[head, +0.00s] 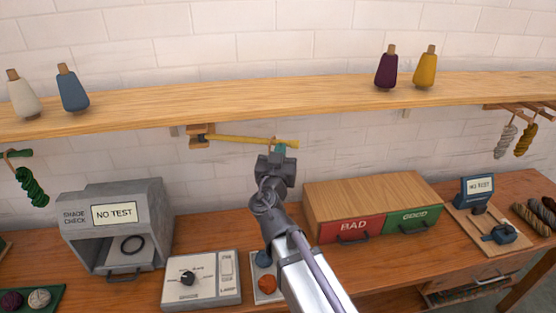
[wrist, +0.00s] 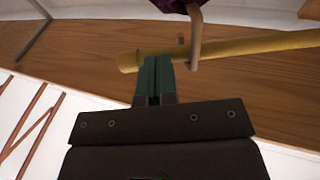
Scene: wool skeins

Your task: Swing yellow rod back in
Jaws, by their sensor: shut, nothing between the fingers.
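The yellow rod (head: 245,140) juts from a wooden bracket (head: 200,134) under the shelf and lies nearly along the wall, its free end to the right. My gripper (head: 279,148) is at that free end, just below the shelf. In the wrist view the rod (wrist: 262,45) crosses the top right, and its end shows beside my gripper's green fingertips (wrist: 154,62). The fingers are together, with nothing between them. They overlap the rod's edge in the picture; I cannot tell whether they touch it.
A tan loop (wrist: 196,40) with something dark purple crosses the rod in the wrist view. The shelf (head: 250,93) above carries several wool cones. Below stand a grey shade box (head: 118,230), a dial box (head: 202,280) and a BAD/GOOD drawer cabinet (head: 370,195).

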